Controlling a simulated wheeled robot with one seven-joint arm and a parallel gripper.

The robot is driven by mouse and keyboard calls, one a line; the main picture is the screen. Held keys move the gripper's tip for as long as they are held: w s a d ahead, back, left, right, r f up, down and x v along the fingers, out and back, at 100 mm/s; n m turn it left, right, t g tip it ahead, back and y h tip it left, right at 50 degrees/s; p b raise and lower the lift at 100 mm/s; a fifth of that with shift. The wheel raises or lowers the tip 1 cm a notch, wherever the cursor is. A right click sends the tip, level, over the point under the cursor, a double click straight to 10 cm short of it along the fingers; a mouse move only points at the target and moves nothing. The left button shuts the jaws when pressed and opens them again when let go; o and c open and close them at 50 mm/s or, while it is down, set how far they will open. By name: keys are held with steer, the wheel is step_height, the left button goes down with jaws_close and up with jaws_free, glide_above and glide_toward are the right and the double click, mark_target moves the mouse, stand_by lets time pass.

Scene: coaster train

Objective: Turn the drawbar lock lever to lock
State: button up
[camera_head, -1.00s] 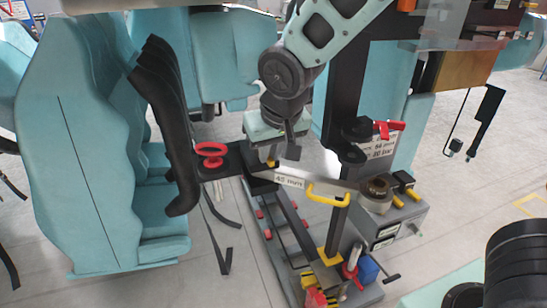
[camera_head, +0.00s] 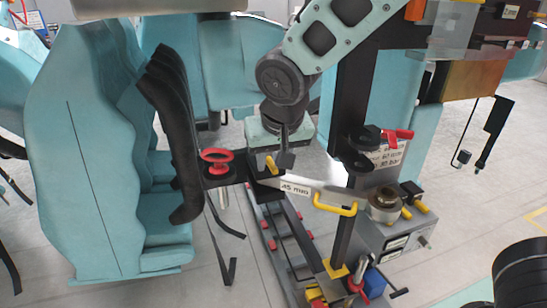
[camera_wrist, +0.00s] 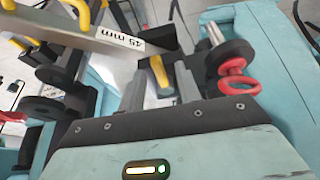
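A short yellow-gripped lever (camera_head: 270,165), which looks like the drawbar lock lever, sits on the dark block at the left end of the metal bar marked "45 mm" (camera_head: 296,188). In the wrist view its yellow grip (camera_wrist: 160,76) stands tilted between the two grey fingers of my gripper (camera_wrist: 160,90). The fingers are spread, and a gap seems to show on both sides of the grip. In the head view my gripper (camera_head: 284,160) points down over the lever; one finger partly hides it. The lever's base is hidden.
A red handwheel (camera_head: 216,157) on a black bracket is close left of the lever; it also shows in the wrist view (camera_wrist: 238,78). A yellow handle (camera_head: 335,209) and a red-handled lever (camera_head: 398,134) are to the right. Teal seats (camera_head: 100,150) stand at left.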

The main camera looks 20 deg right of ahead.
steer(key=b+v, duration=0.1)
steer(key=v, duration=1.6)
steer(key=shift+s+r, duration=0.15)
steer(key=s+a+f+n+g, duration=0.1)
steer(key=s+f+n+g, duration=0.3)
steer(key=s+f, duration=1.2)
step_height(320, 180, down, 4)
steer(key=n, duration=0.3)
steer(key=shift+s+a+n+y, duration=0.2)
steer(key=shift+n+y, duration=0.1)
steer(key=shift+n, duration=0.1)
steer(key=shift+f, duration=0.1)
